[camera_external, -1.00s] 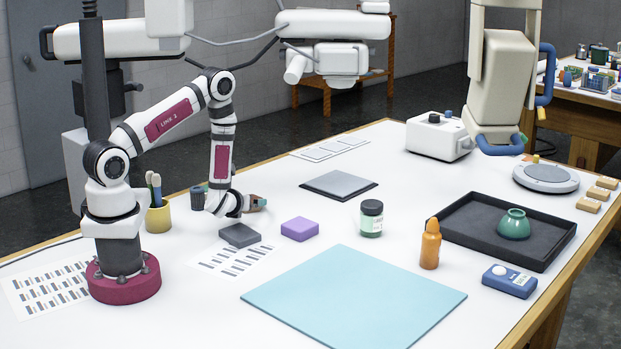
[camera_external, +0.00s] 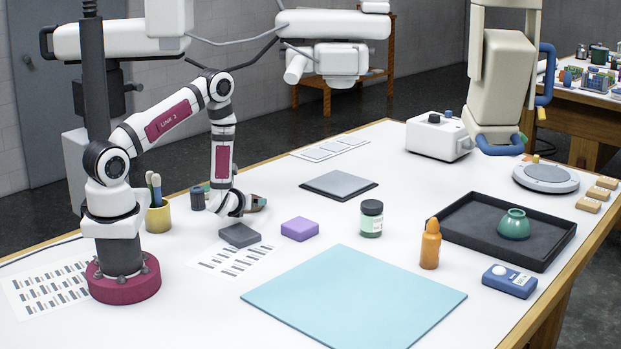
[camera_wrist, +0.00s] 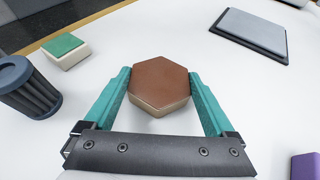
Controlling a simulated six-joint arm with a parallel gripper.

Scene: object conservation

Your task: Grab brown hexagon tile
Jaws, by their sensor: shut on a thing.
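The brown hexagon tile (camera_wrist: 160,82) lies between the two teal fingers of my gripper (camera_wrist: 160,95) in the wrist view. It has a brown top and a paler side. The fingers touch its left and right sides, and it looks flat on the white table. In the external view my gripper (camera_external: 248,205) is low over the table, beyond the dark grey block. The tile is mostly hidden there by my wrist.
A dark ribbed cylinder (camera_wrist: 28,85) and a green-topped block (camera_wrist: 62,50) stand left of the tile. A grey plate (camera_wrist: 252,28) lies to the upper right. A purple block (camera_external: 300,228) and dark grey block (camera_external: 240,235) are in front. A teal mat (camera_external: 350,295) lies nearer.

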